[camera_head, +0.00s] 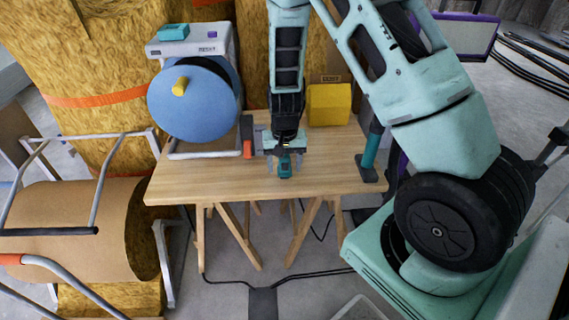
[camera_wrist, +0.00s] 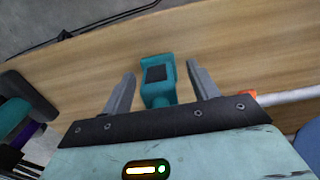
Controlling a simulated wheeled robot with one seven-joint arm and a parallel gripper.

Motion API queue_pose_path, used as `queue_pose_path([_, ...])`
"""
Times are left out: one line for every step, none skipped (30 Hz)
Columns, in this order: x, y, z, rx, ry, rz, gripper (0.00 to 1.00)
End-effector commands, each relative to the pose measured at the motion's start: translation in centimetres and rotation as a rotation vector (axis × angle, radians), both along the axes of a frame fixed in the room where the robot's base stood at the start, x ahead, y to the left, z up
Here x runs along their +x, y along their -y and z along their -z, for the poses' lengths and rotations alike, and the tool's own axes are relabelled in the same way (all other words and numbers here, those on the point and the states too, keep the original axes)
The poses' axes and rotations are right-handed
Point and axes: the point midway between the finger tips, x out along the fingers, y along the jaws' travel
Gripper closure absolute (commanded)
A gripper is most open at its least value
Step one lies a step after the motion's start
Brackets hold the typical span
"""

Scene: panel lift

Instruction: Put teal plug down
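The teal plug (camera_head: 285,168) is at the middle of the wooden table, near its front edge, just below my gripper (camera_head: 284,172). In the wrist view the teal plug (camera_wrist: 158,88), with a dark square on its face, sits between the two grey fingers of my gripper (camera_wrist: 161,75). The fingers are spread, with a gap on each side of the plug. The plug appears to rest on the table (camera_head: 215,185), but its underside is hidden.
A grey machine with a blue disc (camera_head: 205,105) and yellow knob stands at the table's left. A yellow box (camera_head: 329,106) is behind right, and a teal post (camera_head: 371,155) stands at the right edge. The table's front left is clear.

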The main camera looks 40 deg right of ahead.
Motion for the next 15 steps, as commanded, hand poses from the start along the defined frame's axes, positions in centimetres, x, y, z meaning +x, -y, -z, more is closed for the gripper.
queue_pose_path([0.0, 0.0, 0.0, 0.0, 0.0, 0.0, 0.41])
queue_pose_path([0.0, 0.0, 0.0, 0.0, 0.0, 0.0, 0.41])
queue_pose_path([0.0, 0.0, 0.0, 0.0, 0.0, 0.0, 0.41])
queue_pose_path([0.0, 0.0, 0.0, 0.0, 0.0, 0.0, 0.41])
queue_pose_path([0.0, 0.0, 0.0, 0.0, 0.0, 0.0, 0.41])
queue_pose_path([0.0, 0.0, 0.0, 0.0, 0.0, 0.0, 0.41])
queue_pose_path([0.0, 0.0, -0.1, 0.0, 0.0, 0.0, 0.41])
queue_pose_path([0.0, 0.0, -0.2, 0.0, 0.0, 0.0, 0.41])
queue_pose_path([0.0, 0.0, -0.4, 0.0, 0.0, 0.0, 0.41])
queue_pose_path([0.0, 0.0, -0.6, 0.0, 0.0, 0.0, 0.41])
queue_pose_path([0.0, 0.0, -0.9, -0.001, 0.001, -0.001, 0.41])
queue_pose_path([0.1, 0.0, -1.4, 0.0, 0.001, -0.001, 0.41])
queue_pose_path([0.1, -0.1, -1.9, 0.0, 0.004, -0.002, 0.41])
queue_pose_path([0.1, -0.1, -2.5, 0.0, 0.004, -0.001, 0.41])
queue_pose_path([0.1, -0.1, -3.3, 0.0, 0.004, -0.001, 0.41])
